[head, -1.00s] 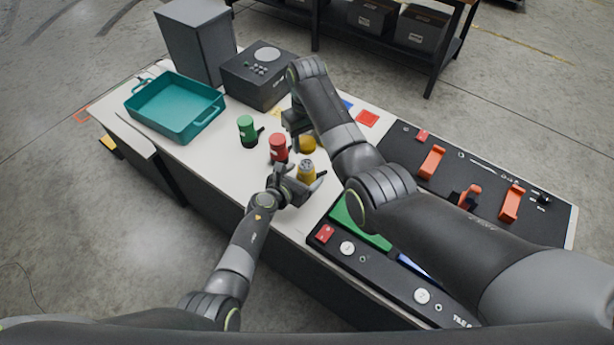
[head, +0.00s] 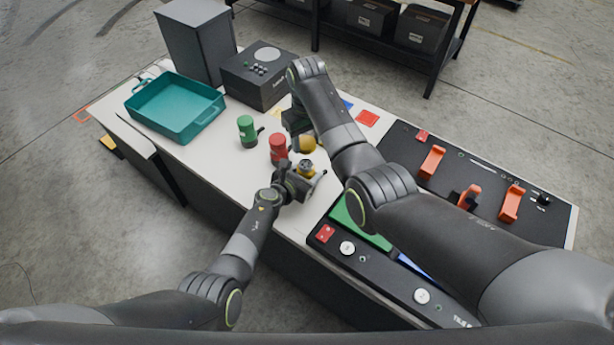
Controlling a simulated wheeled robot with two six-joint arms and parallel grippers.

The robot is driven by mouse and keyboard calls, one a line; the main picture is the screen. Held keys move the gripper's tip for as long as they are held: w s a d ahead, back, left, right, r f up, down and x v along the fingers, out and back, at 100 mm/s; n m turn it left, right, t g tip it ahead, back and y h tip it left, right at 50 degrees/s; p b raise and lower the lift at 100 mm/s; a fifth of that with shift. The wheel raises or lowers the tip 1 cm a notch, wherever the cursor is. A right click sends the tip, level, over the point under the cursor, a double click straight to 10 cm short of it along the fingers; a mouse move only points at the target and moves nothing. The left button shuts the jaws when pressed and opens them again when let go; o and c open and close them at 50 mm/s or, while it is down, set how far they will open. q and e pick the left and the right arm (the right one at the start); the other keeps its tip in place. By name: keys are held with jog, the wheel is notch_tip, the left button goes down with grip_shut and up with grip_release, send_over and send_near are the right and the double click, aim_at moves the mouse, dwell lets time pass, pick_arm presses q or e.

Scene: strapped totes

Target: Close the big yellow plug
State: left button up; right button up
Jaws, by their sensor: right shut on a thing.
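The big yellow plug shows as two yellow parts. The lower part (head: 306,173) stands on the white table with a dark, patterned top facing up. My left gripper (head: 304,178) is low at this part, its fingers open on either side of it; whether they touch it I cannot tell. The other yellow part (head: 308,145) is a rounded piece just behind and above. My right gripper (head: 300,132) is shut on that piece from above, its fingers mostly hidden by my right arm.
A red plug (head: 278,149) stands close to the left of my grippers, and a green plug (head: 246,130) farther left. A teal tray (head: 150,122) and a dark box (head: 262,85) are at the back left. A black panel (head: 470,165) with orange clips lies right.

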pick_arm(q)
jog(key=c, duration=0.7)
pick_arm(e)
jog(key=shift+f, duration=0.1)
pick_arm(q)
jog(key=shift+c, duration=0.2)
pick_arm(e)
send_over(308, 166)
jog(key=shift+w+a+f, duration=0.1)
jog(key=shift+f, duration=1.1)
jog(key=shift+w+a+f, duration=0.1)
jog(key=shift+f, duration=1.1)
jog(key=shift+f, duration=0.1)
jog(key=shift+f, duration=0.75)
jog(key=shift+f, duration=0.6)
pick_arm(q)
jog(key=shift+d+r, duration=0.1)
pick_arm(e)
jog(key=shift+s+d+f, duration=0.15)
jog(key=shift+f, duration=0.15)
jog(key=shift+c, duration=0.4)
